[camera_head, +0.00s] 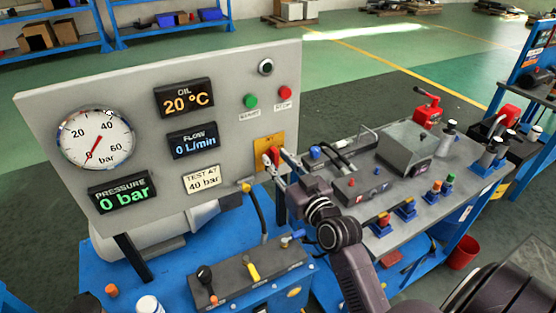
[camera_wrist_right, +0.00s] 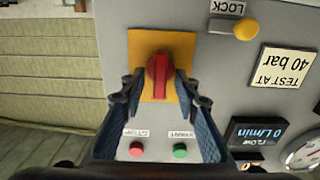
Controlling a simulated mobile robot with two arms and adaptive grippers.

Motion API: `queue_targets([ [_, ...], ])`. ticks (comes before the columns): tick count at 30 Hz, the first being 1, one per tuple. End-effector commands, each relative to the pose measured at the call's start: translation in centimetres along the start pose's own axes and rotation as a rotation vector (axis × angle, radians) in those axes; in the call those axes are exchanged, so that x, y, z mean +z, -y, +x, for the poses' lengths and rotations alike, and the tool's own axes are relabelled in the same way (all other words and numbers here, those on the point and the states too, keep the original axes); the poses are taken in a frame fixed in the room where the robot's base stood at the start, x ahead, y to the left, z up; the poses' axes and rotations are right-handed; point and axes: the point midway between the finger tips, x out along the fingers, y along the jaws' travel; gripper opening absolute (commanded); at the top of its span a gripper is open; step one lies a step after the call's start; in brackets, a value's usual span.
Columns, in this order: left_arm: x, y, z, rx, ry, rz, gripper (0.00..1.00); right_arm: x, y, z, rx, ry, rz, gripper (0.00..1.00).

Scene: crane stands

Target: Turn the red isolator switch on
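The red isolator switch (camera_head: 272,156) is a red knob on a yellow plate (camera_head: 262,146) at the lower right of the grey panel. In the right wrist view, which is upside down, the red knob (camera_wrist_right: 159,77) stands on the yellow plate (camera_wrist_right: 142,42), its grip lying along the picture's vertical. My right gripper (camera_head: 283,164) is at the switch, and its fingers (camera_wrist_right: 160,88) are open on either side of the knob. Small gaps seem to show between fingers and knob; contact is not clear. My left gripper is not in view.
Green (camera_head: 250,101) and red (camera_head: 285,93) push buttons sit above the switch, and a yellow lock knob (camera_head: 246,187) beside it. A pressure gauge (camera_head: 95,137) and displays fill the panel's left. A bench (camera_head: 450,170) with fittings stands right of the panel.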

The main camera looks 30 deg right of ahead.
Motion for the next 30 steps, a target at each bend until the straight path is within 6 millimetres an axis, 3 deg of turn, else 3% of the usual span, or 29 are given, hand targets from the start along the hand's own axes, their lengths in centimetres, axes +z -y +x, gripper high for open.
queue_targets([
  [3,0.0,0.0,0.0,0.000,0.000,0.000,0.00,0.0,0.0,0.0,0.000,0.000,0.000,0.29],
  [11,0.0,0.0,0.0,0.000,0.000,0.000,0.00,0.0,0.0,0.0,0.000,0.000,0.000,0.00],
  [22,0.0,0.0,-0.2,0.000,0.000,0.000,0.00,-0.1,0.0,0.0,0.000,0.001,0.023,0.00],
  [30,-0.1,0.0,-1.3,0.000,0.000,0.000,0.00,-0.2,-0.1,0.0,-0.001,0.001,0.161,0.00],
])
